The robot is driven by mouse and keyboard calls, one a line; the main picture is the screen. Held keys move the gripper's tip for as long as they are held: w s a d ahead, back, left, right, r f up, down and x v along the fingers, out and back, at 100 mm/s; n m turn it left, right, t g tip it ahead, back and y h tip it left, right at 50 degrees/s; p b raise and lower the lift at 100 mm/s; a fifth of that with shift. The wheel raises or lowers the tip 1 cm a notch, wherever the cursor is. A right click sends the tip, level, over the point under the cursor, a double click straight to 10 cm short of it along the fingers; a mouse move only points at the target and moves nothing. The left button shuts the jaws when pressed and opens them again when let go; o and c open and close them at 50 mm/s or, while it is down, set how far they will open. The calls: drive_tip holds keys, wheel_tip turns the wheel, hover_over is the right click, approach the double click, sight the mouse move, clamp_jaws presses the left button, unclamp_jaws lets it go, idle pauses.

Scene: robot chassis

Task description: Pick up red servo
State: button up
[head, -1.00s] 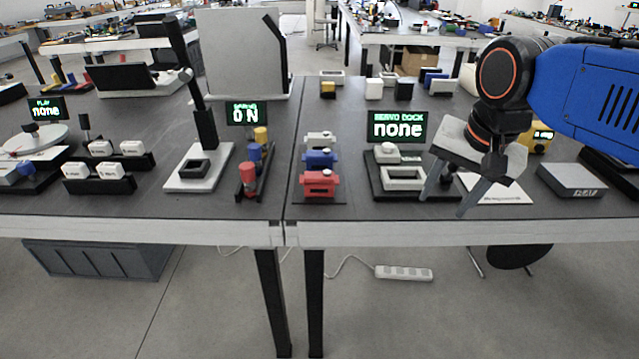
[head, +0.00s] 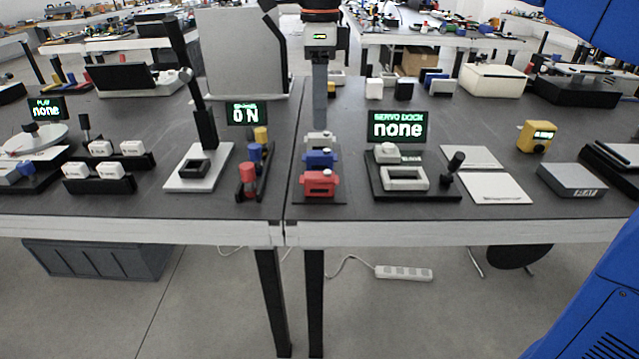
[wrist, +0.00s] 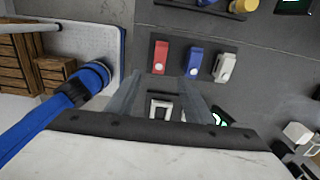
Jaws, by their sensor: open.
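The red servo (head: 319,184) stands nearest the front edge in a row on the dark table, with the blue servo (head: 320,159) and a pale grey servo (head: 320,141) behind it. My gripper (head: 319,122) points down over the back of this row, its fingers seen nearly edge-on in the head view. In the wrist view, the red servo (wrist: 160,57) lies ahead of the open, empty fingers (wrist: 161,82). The blue servo (wrist: 193,60) and grey servo (wrist: 224,67) are to its right. The fingers do not appear to touch any servo.
The servo dock (head: 403,183), with its screen (head: 397,126) reading "none", stands right of the servos. A rack of red, blue and yellow cylinders (head: 250,170) stands to the left. The table's front edge (head: 320,232) runs close before the red servo.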

sight(320, 175)
wheel_tip(320, 175, down, 17)
drive_tip(key=shift+f, duration=0.1)
clamp_jaws()
idle(0.8)
